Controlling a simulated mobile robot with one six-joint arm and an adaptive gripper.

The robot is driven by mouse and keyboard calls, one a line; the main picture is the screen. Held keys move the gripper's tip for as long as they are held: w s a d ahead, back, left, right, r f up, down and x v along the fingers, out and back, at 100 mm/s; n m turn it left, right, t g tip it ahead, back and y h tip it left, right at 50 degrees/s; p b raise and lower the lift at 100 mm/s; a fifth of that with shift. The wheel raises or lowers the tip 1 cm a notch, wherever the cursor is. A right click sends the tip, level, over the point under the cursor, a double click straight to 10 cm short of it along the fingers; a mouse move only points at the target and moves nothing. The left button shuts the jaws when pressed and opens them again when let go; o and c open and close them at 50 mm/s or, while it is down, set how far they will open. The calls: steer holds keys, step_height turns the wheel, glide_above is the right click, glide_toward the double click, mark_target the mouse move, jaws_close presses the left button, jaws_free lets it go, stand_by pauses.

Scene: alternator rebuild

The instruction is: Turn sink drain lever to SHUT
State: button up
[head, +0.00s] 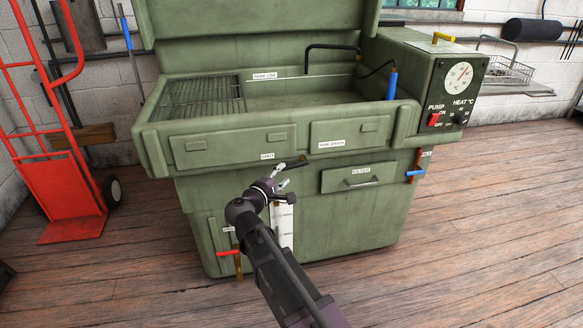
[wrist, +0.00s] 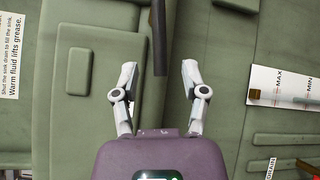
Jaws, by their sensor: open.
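A black lever handle (head: 296,163) sticks out at the front of the green parts washer, just below the sink rim. A small label that seems to read SHUT (head: 267,156) is left of it. My gripper (head: 281,175) is just below and left of the handle. In the wrist view the dark handle (wrist: 159,38) comes down from the top edge, and its end lies between the fingertips of my gripper (wrist: 160,72). The two fingers are apart, with a gap on each side of the handle. The lever's pivot is hidden.
A red lever (head: 228,253) sits low on the left of the washer front, and a blue lever (head: 415,173) is on its right side. A white level gauge (head: 283,226) stands behind my arm. A red hand truck (head: 70,185) is at the left. The wooden floor is clear.

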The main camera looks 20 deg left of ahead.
mark_target(290, 168)
steer(key=shift+x, duration=2.6)
jaws_close()
